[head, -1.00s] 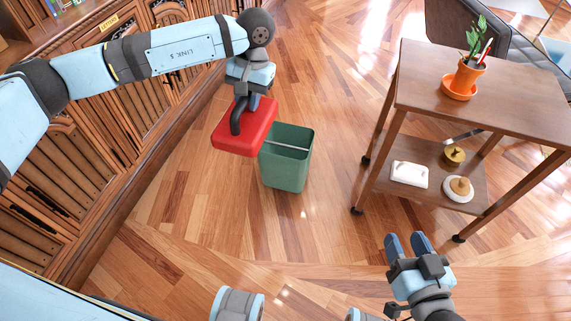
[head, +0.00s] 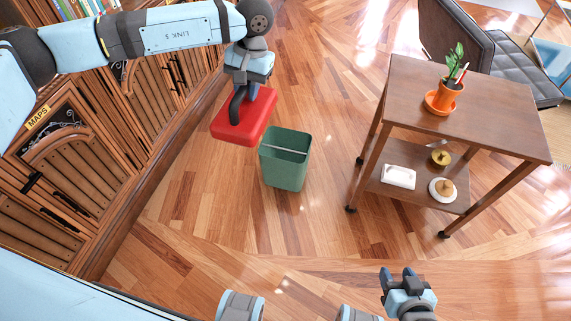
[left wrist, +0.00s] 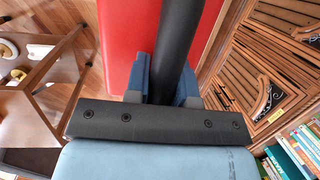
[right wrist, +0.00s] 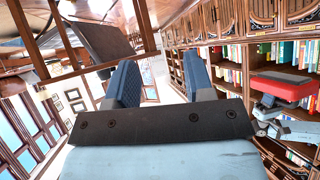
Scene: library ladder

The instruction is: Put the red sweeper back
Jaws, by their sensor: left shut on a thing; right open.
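The red sweeper (head: 231,128) is a red block with a dark handle. My left gripper (head: 243,88) is shut on that handle and holds the sweeper up beside and partly behind the rim of a green bin. In the left wrist view the dark handle (left wrist: 176,40) runs between the blue fingers (left wrist: 161,88), with the red body (left wrist: 128,30) beyond. The sweeper also shows in the right wrist view (right wrist: 283,86). My right gripper (head: 397,274) is open and empty, low at the bottom right of the head view; its parted fingers show in the right wrist view (right wrist: 163,82).
The green bin (head: 285,170) stands on the wood floor with a pale bar across its opening. Carved cabinets (head: 70,165) line the left. Floor between bin and cart is clear.

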